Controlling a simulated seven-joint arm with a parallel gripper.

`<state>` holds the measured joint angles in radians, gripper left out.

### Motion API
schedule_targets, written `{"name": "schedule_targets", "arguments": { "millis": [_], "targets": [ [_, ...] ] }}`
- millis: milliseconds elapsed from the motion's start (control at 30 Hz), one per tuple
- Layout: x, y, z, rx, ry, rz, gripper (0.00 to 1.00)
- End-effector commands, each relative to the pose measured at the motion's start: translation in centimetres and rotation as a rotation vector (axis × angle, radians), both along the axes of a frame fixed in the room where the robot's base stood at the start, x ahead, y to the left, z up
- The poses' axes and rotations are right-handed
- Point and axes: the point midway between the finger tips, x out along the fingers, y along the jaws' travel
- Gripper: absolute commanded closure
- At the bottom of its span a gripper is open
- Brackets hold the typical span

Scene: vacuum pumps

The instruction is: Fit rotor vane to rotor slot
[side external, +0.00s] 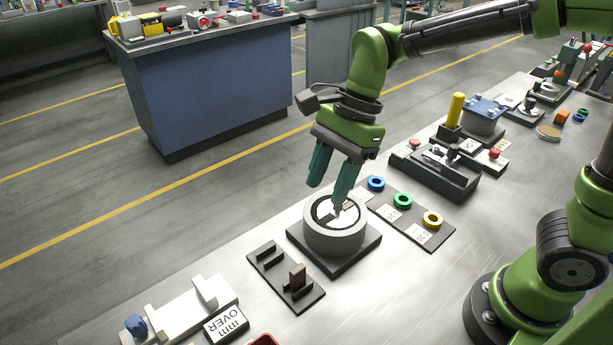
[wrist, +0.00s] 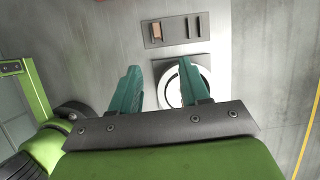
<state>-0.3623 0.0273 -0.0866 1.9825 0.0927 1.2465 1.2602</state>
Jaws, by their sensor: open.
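A brown rotor vane (side external: 297,274) stands upright in the dark vane holder (side external: 311,299); the vane also shows in the wrist view (wrist: 155,30). The round grey pump housing (side external: 335,237) sits on a dark square base. Inside it is a white rotor (side external: 323,211) with dark slot marks. A small brown patch (side external: 348,206) shows at the rotor beside my fingertip; I cannot tell if it is another vane. My gripper (side external: 327,197) is open and empty, its fingers above the housing. In the wrist view my right finger hides part of the rotor (wrist: 171,89).
A plate with blue (side external: 376,184), green (side external: 403,201) and yellow (side external: 432,219) rings lies right of the housing. A dark fixture (side external: 432,176) stands behind it. Bare table lies to the right.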

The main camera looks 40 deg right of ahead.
Motion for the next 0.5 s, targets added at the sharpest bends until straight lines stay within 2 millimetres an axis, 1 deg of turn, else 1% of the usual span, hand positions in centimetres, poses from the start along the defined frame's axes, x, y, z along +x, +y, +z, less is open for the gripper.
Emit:
{"name": "schedule_targets", "arguments": {
  "millis": [67, 167, 500],
  "targets": [
    [-0.1, 0.1, -0.4, 0.000, 0.019, -0.031, 0.54],
    [-0.2, 0.6, -1.6, 0.000, 0.025, -0.037, 0.54],
    [-0.3, 3.3, -8.3, -0.003, 0.024, -0.034, 0.54]
  ]
}}
